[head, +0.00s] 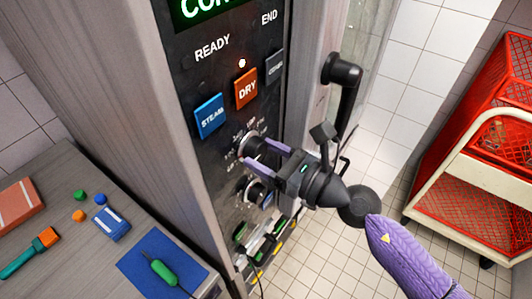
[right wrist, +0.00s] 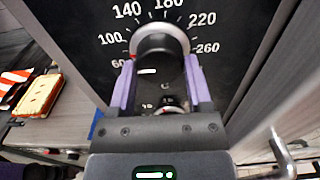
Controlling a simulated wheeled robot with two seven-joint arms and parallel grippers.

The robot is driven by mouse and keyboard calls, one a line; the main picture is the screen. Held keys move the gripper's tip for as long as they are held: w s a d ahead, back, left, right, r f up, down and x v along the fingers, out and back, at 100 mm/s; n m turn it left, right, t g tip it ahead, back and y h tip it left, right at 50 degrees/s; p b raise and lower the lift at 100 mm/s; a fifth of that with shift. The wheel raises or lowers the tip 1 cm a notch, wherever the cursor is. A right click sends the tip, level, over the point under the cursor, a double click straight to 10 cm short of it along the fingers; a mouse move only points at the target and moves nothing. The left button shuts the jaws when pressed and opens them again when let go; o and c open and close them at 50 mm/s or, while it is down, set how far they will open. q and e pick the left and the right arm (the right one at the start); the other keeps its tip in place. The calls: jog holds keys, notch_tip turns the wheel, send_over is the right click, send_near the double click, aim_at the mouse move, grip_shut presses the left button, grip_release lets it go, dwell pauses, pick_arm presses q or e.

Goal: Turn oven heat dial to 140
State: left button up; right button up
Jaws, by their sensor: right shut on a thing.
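The oven heat dial (head: 249,144) is a dark round knob on the black control panel (head: 212,75), below the coloured buttons. In the right wrist view the dial (right wrist: 160,43) has a pale rim and a scale with 60, 100, 140, 180, 220 and 260 around it. A small red mark shows at the rim's left, near the 60 end. My right gripper (head: 256,151) has its purple fingers on either side of the dial and is shut on it. The fingers hide part of the dial's sides. My left gripper is not in view.
A second dial (head: 257,190) sits just below. Blue STEAM (head: 209,116), orange DRY (head: 246,89) and grey (head: 274,66) buttons are above. A black door handle (head: 343,85) stands out at right. A red-basket trolley (head: 470,150) is far right; a counter (head: 60,180) is at left.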

jog(key=m+p, duration=0.1)
jog(key=m, duration=0.1)
jog(key=shift+r+m+p, duration=0.15)
jog(key=shift+m+p, duration=0.15)
jog(key=shift+p, duration=0.1)
jog(key=m+p, duration=0.2)
jog(key=m, duration=0.1)
jog(key=shift+m, duration=0.3)
jog(key=m+p, duration=0.1)
jog(key=m, duration=0.2)
jog(key=shift+s, duration=0.1)
jog(key=shift+m+p, duration=0.85)
jog(key=shift+m, duration=0.75)
jog(key=o, duration=1.3)
